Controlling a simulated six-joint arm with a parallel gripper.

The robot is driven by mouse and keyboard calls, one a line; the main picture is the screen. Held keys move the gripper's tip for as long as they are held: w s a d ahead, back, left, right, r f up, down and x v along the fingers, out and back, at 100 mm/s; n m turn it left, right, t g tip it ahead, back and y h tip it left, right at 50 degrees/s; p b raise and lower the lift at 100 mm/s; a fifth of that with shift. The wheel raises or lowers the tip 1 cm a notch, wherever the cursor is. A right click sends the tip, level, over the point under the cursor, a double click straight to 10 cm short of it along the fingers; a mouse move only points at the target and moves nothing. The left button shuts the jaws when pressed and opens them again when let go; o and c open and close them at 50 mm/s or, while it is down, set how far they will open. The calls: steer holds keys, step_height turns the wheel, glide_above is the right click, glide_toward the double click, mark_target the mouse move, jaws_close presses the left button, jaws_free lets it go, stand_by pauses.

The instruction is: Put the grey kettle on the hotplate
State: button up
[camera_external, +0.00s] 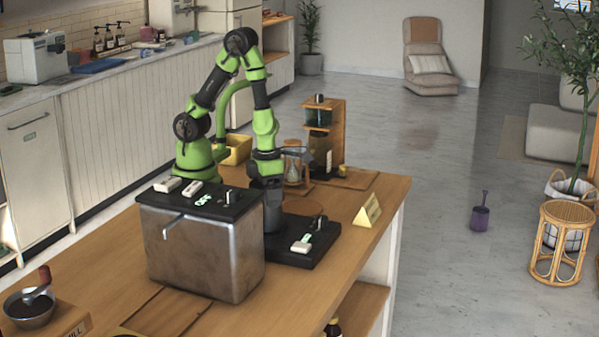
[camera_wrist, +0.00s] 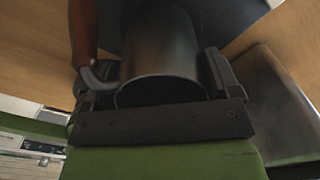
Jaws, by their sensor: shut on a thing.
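The grey kettle (camera_wrist: 165,45) fills the middle of the wrist view, a round vessel with its dark opening toward the camera and a reddish-brown handle on the left. My gripper (camera_wrist: 160,95) is shut on it, a finger on each side. In the external view my gripper (camera_external: 268,180) points down behind the metal box, with a dark grey shape below it that seems to be the kettle. The black hotplate (camera_external: 312,257), with a white knob, lies on the counter just right of the box. Its left part is hidden, and I cannot tell whether the kettle touches it.
The metal box (camera_external: 205,250) with a black top stands close in front of my gripper. A wooden stand (camera_external: 338,135), a glass vessel (camera_external: 292,172) and a yellow sign (camera_external: 368,211) are nearby. A bowl (camera_external: 30,308) sits at the lower left.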

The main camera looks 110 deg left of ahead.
steer(key=o, duration=1.1)
steer(key=shift+f, duration=0.1)
steer(key=s+r+n+t, duration=0.2)
steer(key=r+n, duration=0.5)
steer(key=s+a+r+n+t+y, duration=0.1)
steer(key=s+r+n+t, duration=0.1)
steer(key=r+n, duration=0.5)
steer(key=s+a+r+n+t+y, duration=0.1)
steer(key=s+r+n+t, duration=0.1)
steer(key=r+n, duration=0.5)
steer(key=shift+a+n+t, duration=0.15)
steer(key=shift+n+t, duration=0.45)
steer(key=shift+n, duration=0.4)
